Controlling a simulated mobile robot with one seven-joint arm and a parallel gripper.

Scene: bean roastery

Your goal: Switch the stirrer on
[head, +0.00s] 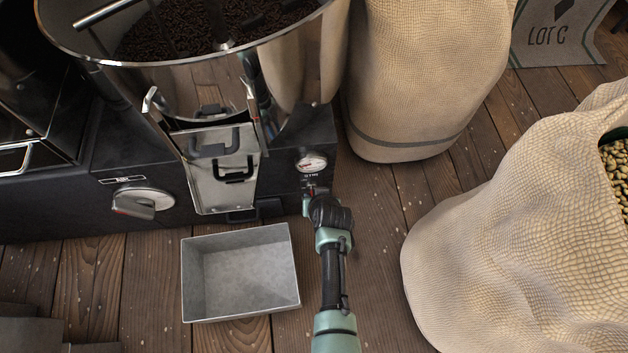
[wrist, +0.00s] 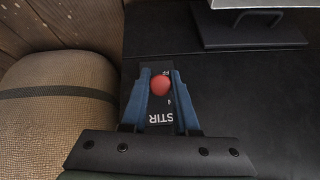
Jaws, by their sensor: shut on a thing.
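The stirrer switch is a small round red knob (wrist: 160,85) on a dark plate with white lettering that reads STIR, upside down in the wrist view. My gripper (wrist: 160,78) has one blue finger on each side of the red knob and is shut on it. In the head view my gripper (head: 310,196) reaches the front of the black machine base, just below the round gauge (head: 312,162); there the knob is mostly hidden by my gripper. The stirrer arm (head: 218,22) shows in the steel drum (head: 200,85) above dark beans.
A metal chute with black handles (head: 222,190) hangs above an empty metal bin (head: 292,275). Burlap sacks stand behind (head: 425,75) and at right (head: 510,230). Floor planks between them are clear.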

